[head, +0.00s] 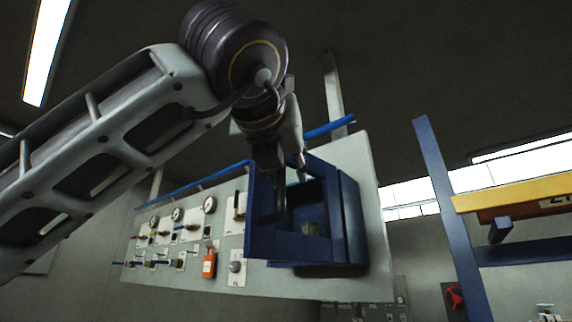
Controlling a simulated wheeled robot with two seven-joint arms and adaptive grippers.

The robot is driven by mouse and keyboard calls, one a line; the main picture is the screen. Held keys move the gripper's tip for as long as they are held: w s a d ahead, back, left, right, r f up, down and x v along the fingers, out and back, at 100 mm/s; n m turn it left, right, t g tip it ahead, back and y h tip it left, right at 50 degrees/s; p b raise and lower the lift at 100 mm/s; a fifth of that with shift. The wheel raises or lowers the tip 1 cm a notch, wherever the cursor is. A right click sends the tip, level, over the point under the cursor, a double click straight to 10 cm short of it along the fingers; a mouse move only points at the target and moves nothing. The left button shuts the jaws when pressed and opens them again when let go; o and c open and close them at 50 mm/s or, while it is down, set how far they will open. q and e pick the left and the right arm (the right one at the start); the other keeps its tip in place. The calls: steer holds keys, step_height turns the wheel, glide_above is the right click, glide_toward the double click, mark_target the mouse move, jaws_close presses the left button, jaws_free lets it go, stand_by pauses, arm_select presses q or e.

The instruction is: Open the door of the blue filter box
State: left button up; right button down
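The blue filter box (351,222) is mounted on the pale panel in the middle of the head view. Its front is open to view, and I see into its dark inside, where a small pale greenish object (310,229) sits low. A blue panel at the box's left side (259,217) looks like its door standing open, partly behind my gripper. My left gripper (287,187) points down at the upper left of the opening, overlapping the door. Its dark fingertips blend with the blue surfaces, so contact and finger gap are unclear. My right gripper is out of view.
Gauges (210,205), valves and an orange-red tag (209,264) cover the pale panel (330,287) left of the box. A blue post (447,205) with a yellow beam (515,193) stands at the right. Free space lies between box and post.

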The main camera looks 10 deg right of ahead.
arm_select(q)
steer(key=v, duration=1.2)
stand_by(0.4)
stand_by(0.6)
